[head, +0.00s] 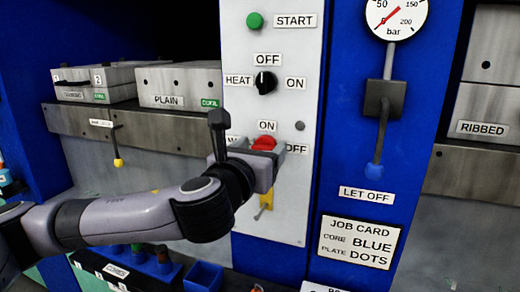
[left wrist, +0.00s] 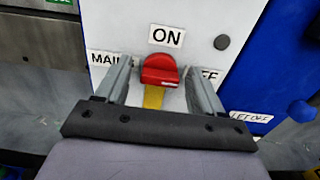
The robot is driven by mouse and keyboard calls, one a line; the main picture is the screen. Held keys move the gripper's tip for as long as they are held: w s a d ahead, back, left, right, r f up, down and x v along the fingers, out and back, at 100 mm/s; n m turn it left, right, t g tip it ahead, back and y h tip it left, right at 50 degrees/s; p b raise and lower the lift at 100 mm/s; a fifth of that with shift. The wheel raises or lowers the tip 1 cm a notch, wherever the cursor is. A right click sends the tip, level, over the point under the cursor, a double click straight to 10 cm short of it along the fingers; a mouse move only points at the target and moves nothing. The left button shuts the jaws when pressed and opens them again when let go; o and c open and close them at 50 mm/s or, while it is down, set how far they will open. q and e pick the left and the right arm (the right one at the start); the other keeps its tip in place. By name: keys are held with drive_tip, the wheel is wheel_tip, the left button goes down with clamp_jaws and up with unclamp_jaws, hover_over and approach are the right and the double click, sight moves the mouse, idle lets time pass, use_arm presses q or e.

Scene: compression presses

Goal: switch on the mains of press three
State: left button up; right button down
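The mains switch is a red knob (head: 264,143) on a yellow plate, set low on the pale control panel (head: 300,205). An ON label sits above it and an OFF label to its right; the MAINS label at its left is partly covered. In the left wrist view the red knob (left wrist: 160,71) stands between the two fingers of my left gripper (left wrist: 159,67), with a gap on each side. My left gripper (head: 266,162) is open at the panel and hides part of the switch in the head view. I cannot read the knob's setting for sure. My right gripper is not in view.
Above the switch are a black HEAT selector (head: 265,83) and a green START button (head: 255,20). A blue-tipped LET OFF lever (head: 374,170) hangs to the right under a pressure gauge (head: 396,18). A blue bin (head: 204,276) stands below my left arm.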

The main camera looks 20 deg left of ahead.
use_arm(q)
drive_tip(key=c, duration=0.9)
drive_tip(key=shift+o, duration=0.2)
drive_tip(key=shift+n, duration=0.4)
drive_tip(key=shift+a+f+n+p, duration=0.15)
drive_tip(key=shift+n+p, duration=0.65)
drive_tip(key=shift+n, duration=3.45)
drive_tip(key=shift+a+f+n+p, duration=0.1)
drive_tip(key=shift+n+p, duration=0.7)
drive_tip(key=shift+n, duration=3.45)
drive_tip(key=shift+d, duration=0.1)
drive_tip(key=o, duration=1.1)
drive_tip(key=shift+c, duration=0.2)
